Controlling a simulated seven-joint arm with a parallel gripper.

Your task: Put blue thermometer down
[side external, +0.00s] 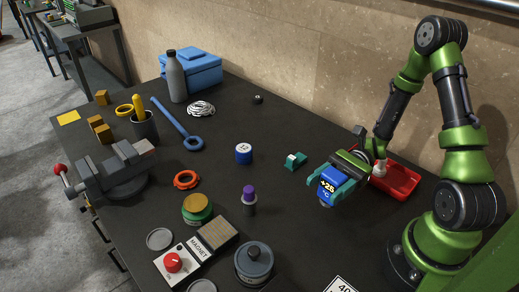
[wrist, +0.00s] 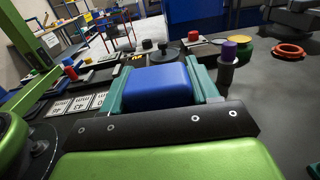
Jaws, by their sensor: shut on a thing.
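The blue thermometer (side external: 328,186), with a "+25 °C" display, is held between the teal fingers of my gripper (side external: 333,183) in the side view. My gripper is shut on it. In the wrist view the thermometer (wrist: 156,87) shows as a blue block between the two fingers of my gripper (wrist: 160,92). It appears to be held just above the black table (side external: 300,227), but I cannot tell whether its lower edge touches the surface.
The table just below and left of my gripper is clear.

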